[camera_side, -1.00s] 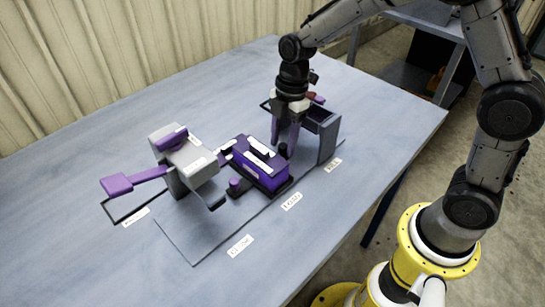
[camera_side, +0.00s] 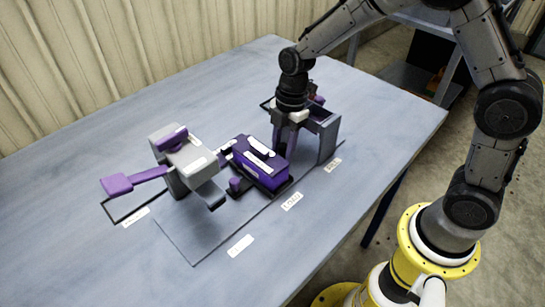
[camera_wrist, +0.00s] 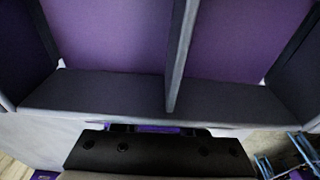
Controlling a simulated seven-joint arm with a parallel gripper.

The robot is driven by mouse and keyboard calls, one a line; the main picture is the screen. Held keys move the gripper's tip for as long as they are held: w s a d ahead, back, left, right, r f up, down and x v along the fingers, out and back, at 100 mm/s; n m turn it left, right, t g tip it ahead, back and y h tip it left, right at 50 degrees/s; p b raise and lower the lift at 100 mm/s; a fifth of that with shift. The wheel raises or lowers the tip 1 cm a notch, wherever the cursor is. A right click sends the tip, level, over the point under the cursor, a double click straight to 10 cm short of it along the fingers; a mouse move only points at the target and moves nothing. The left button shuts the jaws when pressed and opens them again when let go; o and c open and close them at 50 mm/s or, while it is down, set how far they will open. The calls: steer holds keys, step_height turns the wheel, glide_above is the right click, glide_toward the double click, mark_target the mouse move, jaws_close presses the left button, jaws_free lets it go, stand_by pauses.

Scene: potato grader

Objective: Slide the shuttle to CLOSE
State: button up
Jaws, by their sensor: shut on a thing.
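The shuttle (camera_side: 261,165) is a purple block with white strips on top. It sits on a dark base in the middle of the grey track plate (camera_side: 190,242), beside the middle label (camera_side: 292,201). My gripper (camera_side: 284,148) points down at the shuttle's right end. Its fingers are low and shut on the dark knob there, which they now hide. The front label (camera_side: 240,245), at the track's near left end, appeared to read CLOSE a second ago. In the wrist view the fingertips and shuttle cannot be made out clearly.
A grey station with a purple lever (camera_side: 133,181) stands left of the shuttle. A grey frame (camera_side: 328,138) stands close to my gripper's right. The wrist view shows purple panels and a grey divider (camera_wrist: 180,55) close by. The front track stretch is clear.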

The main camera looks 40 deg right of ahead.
mark_target(235, 180)
steer(key=shift+a, duration=0.1)
steer(key=shift+a, duration=3.95)
steer(key=shift+a+r, duration=0.1)
steer(key=shift+a, duration=3.4)
steer(key=o, duration=0.7)
steer(key=shift+o, duration=0.2)
steer(key=shift+r, duration=3.95)
